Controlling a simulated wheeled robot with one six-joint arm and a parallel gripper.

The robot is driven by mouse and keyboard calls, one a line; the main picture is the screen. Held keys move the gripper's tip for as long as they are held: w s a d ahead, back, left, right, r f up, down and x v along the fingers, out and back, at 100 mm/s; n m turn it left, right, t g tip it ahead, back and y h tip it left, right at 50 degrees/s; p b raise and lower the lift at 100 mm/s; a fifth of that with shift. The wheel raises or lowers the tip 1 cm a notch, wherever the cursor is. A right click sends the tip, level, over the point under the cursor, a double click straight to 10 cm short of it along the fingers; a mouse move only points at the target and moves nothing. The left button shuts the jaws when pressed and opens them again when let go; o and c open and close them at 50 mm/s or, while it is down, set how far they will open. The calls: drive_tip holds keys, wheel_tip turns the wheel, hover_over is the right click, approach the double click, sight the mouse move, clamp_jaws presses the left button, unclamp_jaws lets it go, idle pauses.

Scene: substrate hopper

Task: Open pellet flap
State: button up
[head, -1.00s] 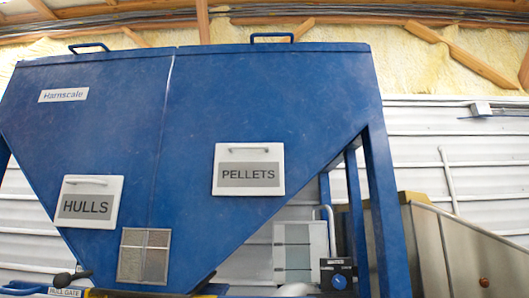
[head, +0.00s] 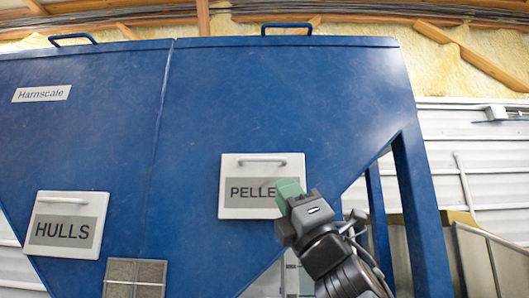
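The pellet flap (head: 233,207) is a white panel with a grey label, set on the right half of the blue hopper. It looks shut, with its bar handle (head: 263,162) along the top edge. My gripper (head: 291,190), with a green tip, is in front of the flap's lower right part and hides the end of the word PELLETS. It is below and right of the handle, apart from it in the picture. The finger opening cannot be made out, and I cannot tell whether the gripper touches the flap.
The similar HULLS flap (head: 66,225) is shut at the lower left. A mesh-like panel (head: 134,278) sits low between the flaps. The hopper's blue leg (head: 420,205) stands to the right of my arm.

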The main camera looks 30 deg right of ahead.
sight(266, 160)
drive_tip(key=p+x, duration=0.8)
drive_tip(key=x, duration=0.2)
drive_tip(key=shift+w+d, duration=0.1)
drive_tip(key=shift+w, duration=0.05)
clamp_jaws()
